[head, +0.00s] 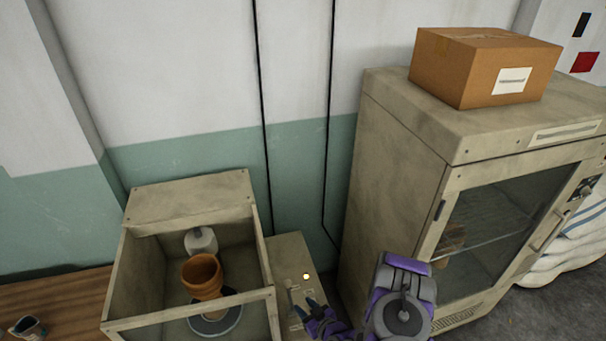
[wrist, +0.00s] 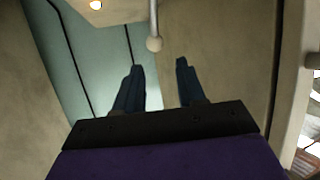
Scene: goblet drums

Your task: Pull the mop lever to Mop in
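A lever with a pale rod and a round grey knob (wrist: 154,44) sticks out from the beige control box (wrist: 202,22) in the wrist view. In the head view the control box (head: 288,255) stands right of the open-fronted machine, and its lever is small and hard to make out. My gripper (head: 306,305) is at the front of this box. It also shows in the wrist view (wrist: 159,66), open and empty. The knob appears just beyond the fingertips, between their lines and nearer the left one; no contact is visible. Any lever labels are unreadable.
A lit yellow lamp (head: 306,276) is on the control box. The machine (head: 190,200) holds an orange-brown goblet drum (head: 203,274) above a round disc (head: 215,318). A beige glass-door cabinet (head: 400,170) with a cardboard box (head: 483,68) on top stands close on the right.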

